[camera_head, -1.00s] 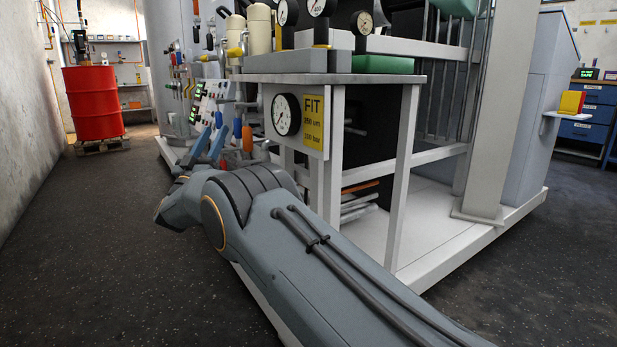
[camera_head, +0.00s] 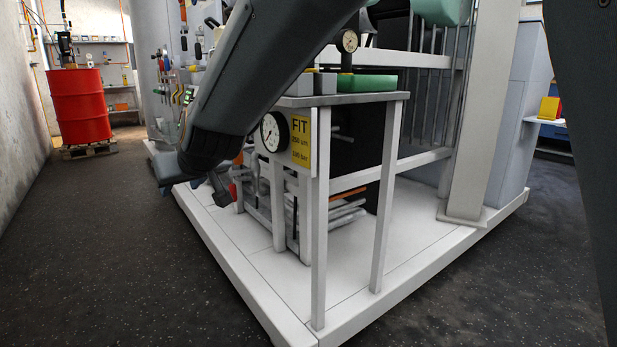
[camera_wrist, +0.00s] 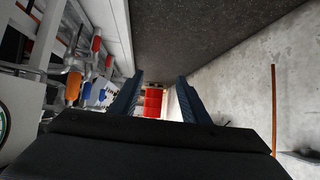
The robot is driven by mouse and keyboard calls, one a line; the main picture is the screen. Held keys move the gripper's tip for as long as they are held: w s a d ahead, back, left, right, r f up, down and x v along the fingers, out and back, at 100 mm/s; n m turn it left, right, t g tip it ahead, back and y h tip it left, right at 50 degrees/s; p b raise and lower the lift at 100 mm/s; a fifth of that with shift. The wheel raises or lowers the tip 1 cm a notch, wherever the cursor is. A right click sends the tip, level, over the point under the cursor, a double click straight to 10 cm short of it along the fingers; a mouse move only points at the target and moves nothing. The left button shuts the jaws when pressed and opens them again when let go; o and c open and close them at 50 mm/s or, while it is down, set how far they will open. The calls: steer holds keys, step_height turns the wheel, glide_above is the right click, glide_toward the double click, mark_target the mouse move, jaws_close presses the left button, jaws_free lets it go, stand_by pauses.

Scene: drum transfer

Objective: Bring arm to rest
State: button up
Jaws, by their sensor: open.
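My arm reaches down from the top of the head view to the left front of the machine frame. My gripper's two dark blue fingers show in the wrist view (camera_wrist: 160,76). They are apart, with nothing held between them. In the head view the gripper end is mostly hidden behind my wrist, near the frame's left front corner. The red drum (camera_head: 80,105) stands upright on a wooden pallet (camera_head: 88,149) at the far left, well away from my arm. It also shows in the wrist view (camera_wrist: 153,103), far off between the fingers.
The machine's white base (camera_head: 240,278) and bench (camera_head: 345,98) stand close to my arm, with a FIT gauge panel (camera_head: 299,140). In the wrist view, valves with orange and blue handles (camera_wrist: 74,86) lie left of the fingers. Dark floor (camera_head: 90,260) is clear at left.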

steer(key=s+d+f+m+g+h+p, duration=0.1)
steer(key=s+d+f+g+h, duration=0.25)
steer(key=s+d, duration=1.15)
steer(key=s+d+f+g+h+p, duration=0.15)
steer(key=s+d+f+g, duration=0.35)
steer(key=s+d, duration=0.9)
steer(key=s+d+r+m+p, duration=0.1)
steer(key=d+r+m+p, duration=0.1)
steer(key=d+r+p, duration=0.3)
steer(key=s+d+r+m+h+p, duration=0.1)
steer(key=d+r+p, duration=0.5)
steer(key=r+p, duration=0.8)
steer(key=s+d+r+m+h+p, duration=0.1)
steer(key=d+r+m+p, duration=0.3)
steer(key=r+p, duration=0.5)
steer(key=shift+s+d+r+p, duration=0.15)
steer(key=shift+s+d+p, duration=0.8)
steer(key=shift+p, duration=3.95)
steer(key=shift+w+d, duration=0.25)
steer(key=shift+c, duration=0.3)
